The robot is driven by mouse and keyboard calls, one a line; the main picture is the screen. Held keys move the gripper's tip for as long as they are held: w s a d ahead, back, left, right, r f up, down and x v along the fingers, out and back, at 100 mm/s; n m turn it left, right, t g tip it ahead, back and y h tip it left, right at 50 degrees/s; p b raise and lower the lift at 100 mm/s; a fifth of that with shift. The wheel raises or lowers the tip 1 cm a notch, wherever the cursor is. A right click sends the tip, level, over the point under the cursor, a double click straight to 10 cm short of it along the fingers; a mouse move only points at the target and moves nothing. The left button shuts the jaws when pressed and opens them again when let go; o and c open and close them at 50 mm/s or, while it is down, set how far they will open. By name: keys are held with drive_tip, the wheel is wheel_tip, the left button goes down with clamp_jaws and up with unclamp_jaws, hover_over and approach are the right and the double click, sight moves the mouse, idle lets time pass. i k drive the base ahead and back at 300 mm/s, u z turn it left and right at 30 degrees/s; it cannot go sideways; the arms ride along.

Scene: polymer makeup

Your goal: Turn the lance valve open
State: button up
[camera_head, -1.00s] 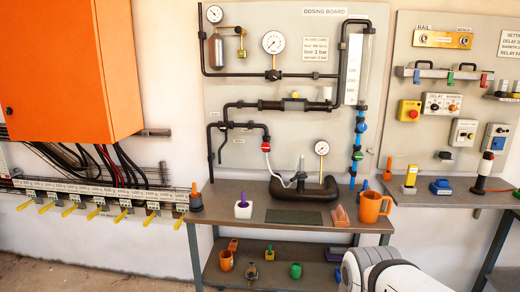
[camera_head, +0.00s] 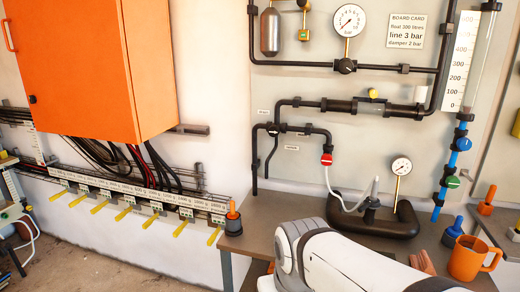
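A small red and white valve (camera_head: 326,160) hangs at the lower end of a black pipe on the dosing board. A pale hose (camera_head: 340,197) runs from it down to a grey upright lance-like piece (camera_head: 374,190) on a black ring-shaped base (camera_head: 395,225). I take the red valve to be the lance valve, but the small labels near it are unreadable. Its open or shut position cannot be told. My white arm shows at the bottom, below the valve and apart from it in the picture. My gripper is not in view.
The grey bench (camera_head: 262,212) holds an orange mug (camera_head: 470,258) at right and an orange-handled tool in a dark holder (camera_head: 233,220) at left. An orange cabinet (camera_head: 95,65) hangs left above yellow levers (camera_head: 125,213).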

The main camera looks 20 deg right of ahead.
sight(327, 160)
drive_tip(key=i, duration=0.95)
drive_tip(key=z, duration=0.55)
